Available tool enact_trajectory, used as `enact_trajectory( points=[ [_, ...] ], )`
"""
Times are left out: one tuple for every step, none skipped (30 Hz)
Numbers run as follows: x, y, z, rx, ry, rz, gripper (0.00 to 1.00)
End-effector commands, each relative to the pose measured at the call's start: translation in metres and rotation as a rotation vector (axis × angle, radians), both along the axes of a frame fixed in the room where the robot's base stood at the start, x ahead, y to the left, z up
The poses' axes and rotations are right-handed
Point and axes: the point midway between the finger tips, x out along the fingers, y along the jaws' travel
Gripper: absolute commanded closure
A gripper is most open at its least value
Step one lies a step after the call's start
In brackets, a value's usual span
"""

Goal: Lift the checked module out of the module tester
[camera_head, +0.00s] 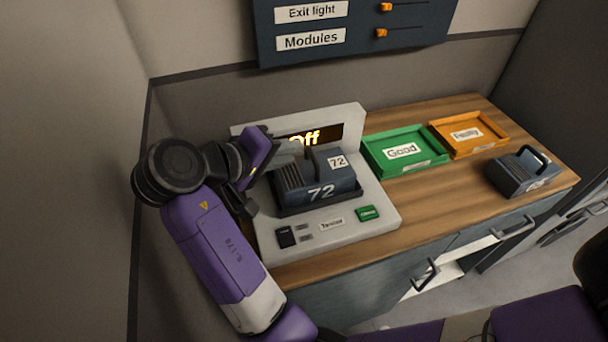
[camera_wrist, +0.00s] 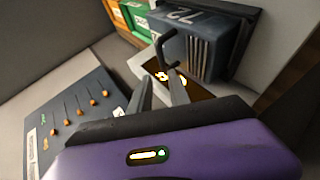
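The module tester (camera_head: 380,208) is a pale console on the wooden counter, and its display (camera_head: 325,135) reads "Off". A dark blue-grey module marked 72 (camera_head: 335,188) sits in its tray; it also shows in the wrist view (camera_wrist: 205,40). The module's dark handle (camera_wrist: 160,46) stands out toward my gripper. My gripper (camera_wrist: 158,76) has its two fingers apart with a gap between them, and nothing is visibly held. I cannot tell whether a fingertip touches the handle.
A green "Good" tray (camera_head: 380,166) and an orange "Faulty" tray (camera_head: 492,146) stand right of the tester. Another handled module (camera_head: 515,178) sits at the counter's right end. A slider panel (camera_head: 350,45) is on the wall above. Bare counter (camera_head: 440,200) lies between.

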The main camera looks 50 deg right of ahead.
Motion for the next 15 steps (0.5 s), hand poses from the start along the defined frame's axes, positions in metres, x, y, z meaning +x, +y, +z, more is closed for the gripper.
enact_trajectory(
  points=[
    [-0.004, 0.001, -0.002, 0.011, 0.012, -0.013, 0.78],
    [-0.006, 0.001, -0.004, 0.016, 0.018, -0.017, 0.78],
    [-0.008, 0.0, -0.006, 0.021, 0.024, -0.02, 0.78],
    [-0.008, -0.002, -0.007, 0.022, 0.027, -0.02, 0.78],
    [-0.009, -0.005, -0.009, 0.021, 0.029, -0.018, 0.78],
    [-0.009, -0.008, -0.011, 0.021, 0.029, -0.017, 0.78],
    [-0.009, -0.011, -0.013, 0.021, 0.03, -0.018, 0.78],
    [-0.01, -0.014, -0.015, 0.022, 0.029, -0.017, 0.78],
    [-0.01, -0.017, -0.016, 0.022, 0.028, -0.016, 0.78],
    [-0.01, -0.019, -0.018, 0.02, 0.027, -0.016, 0.78],
    [-0.011, -0.022, -0.019, 0.02, 0.027, -0.016, 0.78],
    [-0.011, -0.024, -0.022, 0.021, 0.028, -0.015, 0.78],
    [-0.012, -0.027, -0.024, 0.021, 0.028, -0.015, 0.78],
    [-0.013, -0.03, -0.026, 0.02, 0.028, -0.014, 0.78],
    [-0.015, -0.035, -0.03, 0.019, 0.028, -0.015, 0.78]
  ],
)
